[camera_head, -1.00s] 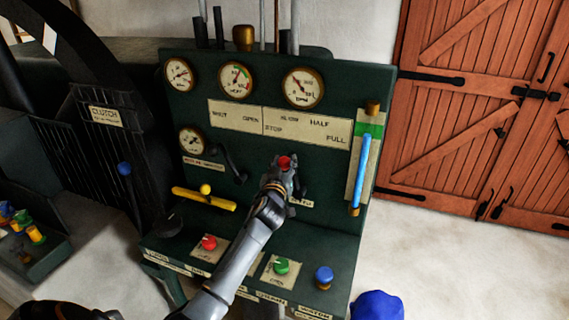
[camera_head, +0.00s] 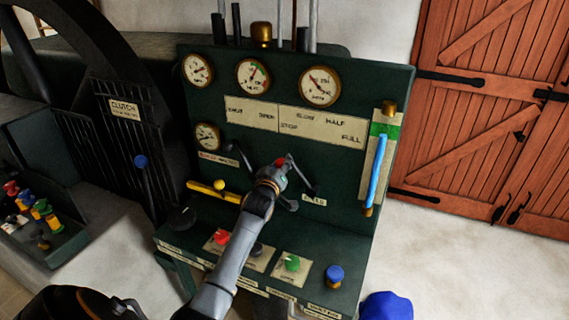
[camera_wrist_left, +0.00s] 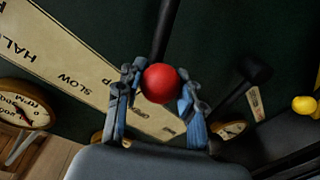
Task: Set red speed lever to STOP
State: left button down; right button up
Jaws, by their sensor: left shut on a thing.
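The red speed lever's round red knob (camera_head: 280,162) shows at the tip of my left gripper (camera_head: 279,172), in front of the green panel. In the left wrist view the red knob (camera_wrist_left: 160,83) sits between the two fingers of my left gripper (camera_wrist_left: 157,92), which are shut on it. Its dark rod runs up from the knob. In the head view the lever tilts up and to the left from its pivot, partly hidden by the gripper. The cream scale plate (camera_head: 322,124) above reads SLOW, HALF, STOP and FULL. My right gripper is not in view.
A yellow lever (camera_head: 207,192) lies left of my arm.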

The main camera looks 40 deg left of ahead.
pick_arm(q)
jog(key=shift+f, duration=0.2)
jog(key=c, duration=0.8)
grip_release()
jog(key=shift+s+a, duration=0.1)
jog(key=shift+r, duration=0.1)
jog(key=v, duration=1.2)
